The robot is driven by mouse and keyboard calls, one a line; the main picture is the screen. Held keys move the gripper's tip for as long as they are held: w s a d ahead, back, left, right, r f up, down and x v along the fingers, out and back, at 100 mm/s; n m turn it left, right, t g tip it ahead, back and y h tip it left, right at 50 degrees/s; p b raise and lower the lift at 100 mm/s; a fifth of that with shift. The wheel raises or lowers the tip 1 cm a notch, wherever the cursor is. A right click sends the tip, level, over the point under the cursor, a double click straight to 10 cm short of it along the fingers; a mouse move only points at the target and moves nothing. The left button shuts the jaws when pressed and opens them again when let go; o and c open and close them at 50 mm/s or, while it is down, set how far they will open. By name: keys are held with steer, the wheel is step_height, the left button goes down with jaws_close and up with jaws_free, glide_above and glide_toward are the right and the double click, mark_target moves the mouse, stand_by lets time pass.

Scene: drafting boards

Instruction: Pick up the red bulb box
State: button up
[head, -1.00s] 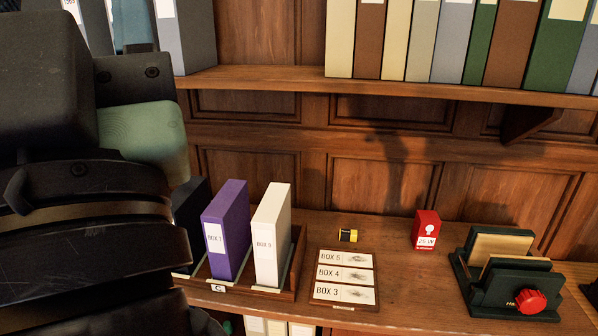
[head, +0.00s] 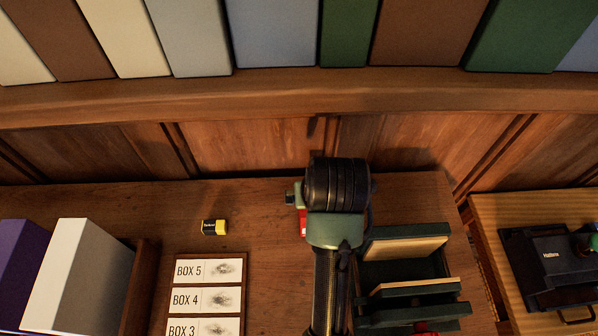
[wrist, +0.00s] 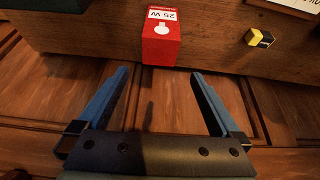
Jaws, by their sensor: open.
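The red bulb box (wrist: 161,46) stands on the wooden desk in the wrist view, with a white label reading 25 W and a bulb picture. In the head view only a red sliver of the box (head: 303,224) shows; my arm hides the rest. My gripper (wrist: 160,72) is open, with its two blue fingers spread apart. In the wrist view the box lies just beyond the fingertips, about midway between them, and nothing is held. The fingers are hidden in the head view.
A small yellow and black box (head: 214,227) lies left of the red box. A card board (head: 180,262) labelled BOX 5, 4 and 3 lies in front of it. A dark green holder (head: 442,262) stands close right of my arm. A bookshelf ledge (head: 270,92) runs above the desk.

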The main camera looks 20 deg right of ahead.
steer(key=shift+g, duration=0.3)
steer(key=x, duration=0.7)
steer(key=shift+s+f+p, duration=0.2)
steer(key=shift+s+p, duration=0.15)
steer(key=shift+p+x, duration=0.6)
steer(key=shift+x, duration=2.6)
steer(key=shift+a, duration=0.1)
steer(key=c, duration=1.3)
